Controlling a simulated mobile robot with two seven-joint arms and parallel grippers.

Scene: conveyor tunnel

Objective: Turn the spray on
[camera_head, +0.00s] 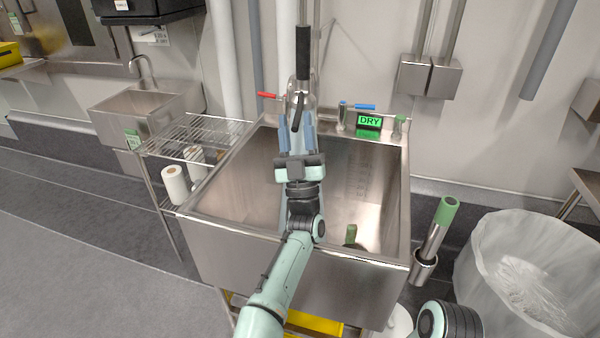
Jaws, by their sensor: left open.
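The spray unit (303,55) stands upright at the back of the steel sink, with a black grip on top and a dark lever (297,112) hanging below it. My left gripper (297,120) is over the sink and points at the back wall. Its two pale blue fingers are open, one on each side of the lever in the picture. Whether they touch it I cannot tell. A red tap handle (267,95) is left of the spray and a blue tap handle (365,107) is to the right. No water shows. My right gripper is not in view.
The sink (230,180) is deep, with a green-ended object inside. A green DRY sign (369,122) sits on its back rim. A wire rack (195,133) stands left, and a bin with a clear liner (525,265) stands right. A green-topped cylinder (437,230) hangs at the sink's right side.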

